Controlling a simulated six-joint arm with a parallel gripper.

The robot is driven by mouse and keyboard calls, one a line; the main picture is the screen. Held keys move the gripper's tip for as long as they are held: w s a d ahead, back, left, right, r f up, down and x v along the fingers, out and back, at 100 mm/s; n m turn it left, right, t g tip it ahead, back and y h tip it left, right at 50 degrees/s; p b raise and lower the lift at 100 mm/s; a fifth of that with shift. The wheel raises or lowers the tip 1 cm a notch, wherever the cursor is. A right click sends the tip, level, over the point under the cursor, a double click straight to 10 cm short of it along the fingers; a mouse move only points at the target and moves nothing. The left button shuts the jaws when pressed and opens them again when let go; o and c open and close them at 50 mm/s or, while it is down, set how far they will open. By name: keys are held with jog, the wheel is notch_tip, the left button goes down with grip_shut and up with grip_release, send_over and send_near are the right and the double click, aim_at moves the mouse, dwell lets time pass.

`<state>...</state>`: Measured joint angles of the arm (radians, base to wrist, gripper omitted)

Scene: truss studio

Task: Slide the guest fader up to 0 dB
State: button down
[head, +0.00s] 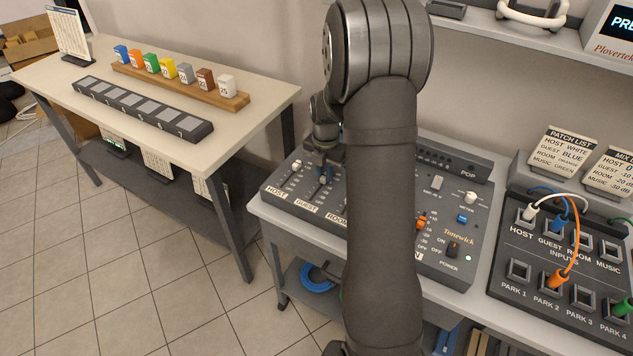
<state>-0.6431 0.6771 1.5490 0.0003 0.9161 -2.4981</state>
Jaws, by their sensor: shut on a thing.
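The grey mixer (455,248) lies on the bench in the head view, with fader labels HOST, GUEST and ROOM along its front edge. My gripper (326,168) points down over the GUEST channel and is shut on the guest fader's cap, which the fingers mostly hide. The fader's exact level against its scale cannot be read. The white host fader (297,165) is just left of my gripper. The orange fader (421,222) shows right of my arm. My arm hides the middle of the mixer.
A patch panel (510,300) with white, blue, orange and green cables is at the right. Patch and mix cards (562,150) stand behind it. A wooden rack (180,85) of coloured numbered blocks and a dark strip (140,108) are on the left table.

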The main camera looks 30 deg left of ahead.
jog(key=shift+w, duration=0.25)
jog(key=c, duration=1.4)
grip_release()
jog(key=shift+o, duration=0.2)
notch_tip(320, 180, up, 17)
jog(key=shift+r, duration=0.2)
